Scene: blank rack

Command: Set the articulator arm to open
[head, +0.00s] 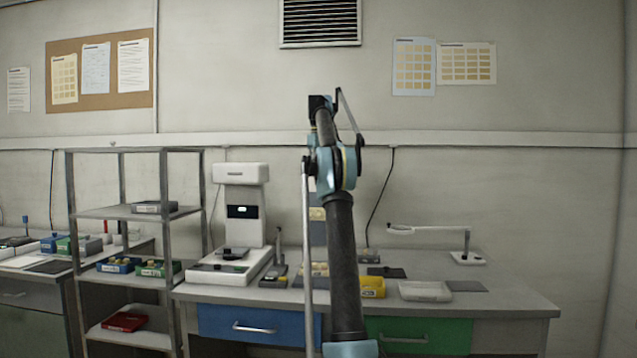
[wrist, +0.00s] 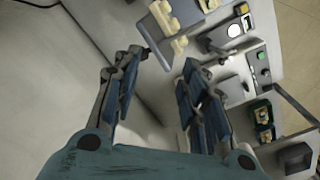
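Cream, tooth-like cast pieces (wrist: 163,18) show at the top of the wrist view, beyond my fingertips, on a grey surface; they may belong to the articulator, but its arm and pose cannot be made out. In the head view, cream pieces (head: 318,268) sit mid-bench, partly hidden by my arm. My gripper (wrist: 162,62) is open and empty in the wrist view, its two blue-padded fingers well apart. It touches nothing that I can see. In the head view my raised arm hides or blends with the gripper.
A metal rack (head: 163,180) stands left. The bench's right front is clear.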

